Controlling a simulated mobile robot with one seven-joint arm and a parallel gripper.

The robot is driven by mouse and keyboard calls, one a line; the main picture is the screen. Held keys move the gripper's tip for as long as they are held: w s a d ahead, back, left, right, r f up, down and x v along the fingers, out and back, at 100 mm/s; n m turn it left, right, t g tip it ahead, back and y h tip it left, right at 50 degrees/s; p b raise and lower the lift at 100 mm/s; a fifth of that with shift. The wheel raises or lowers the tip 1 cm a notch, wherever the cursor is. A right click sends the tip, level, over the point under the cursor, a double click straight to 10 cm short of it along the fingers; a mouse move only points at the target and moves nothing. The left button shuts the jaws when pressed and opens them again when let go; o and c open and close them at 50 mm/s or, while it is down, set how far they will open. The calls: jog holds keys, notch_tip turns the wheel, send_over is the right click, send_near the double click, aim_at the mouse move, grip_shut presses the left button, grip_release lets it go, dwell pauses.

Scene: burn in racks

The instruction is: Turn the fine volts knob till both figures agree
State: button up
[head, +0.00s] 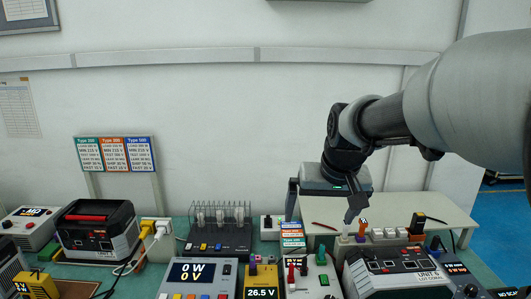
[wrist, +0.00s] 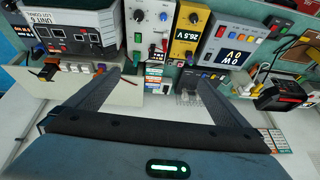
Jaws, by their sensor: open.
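A yellow supply (head: 262,279) stands at the front middle with a display (head: 262,293) reading 26.5 V. In the wrist view it appears upside down (wrist: 189,34), with small knobs at its ends. A grey meter (head: 218,279) to its left has a dark display (head: 193,274) reading 0 W and 0 V. A white unit (head: 325,275) on the supply's right also carries knobs. Knob labels are too small to read, so I cannot tell which is fine volts. My gripper (head: 325,208) is open and empty, above and behind these units, touching no knob.
A wire rack (head: 218,228) with bulbs stands behind the meter. A black-and-grey unit (head: 98,230) is at left, and another marked UNIT 6 (head: 398,280) at right. A pale shelf (head: 455,215) and small coloured blocks lie behind it. Cables run near the left unit.

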jog(key=s+d, duration=0.1)
jog(key=s, duration=2)
jog(key=shift+s+t+h, duration=0.2)
jog(key=shift+t+h, duration=0.1)
jog(key=shift+t, duration=0.1)
jog(key=shift+d, duration=0.1)
jog(key=shift+c, duration=0.3)
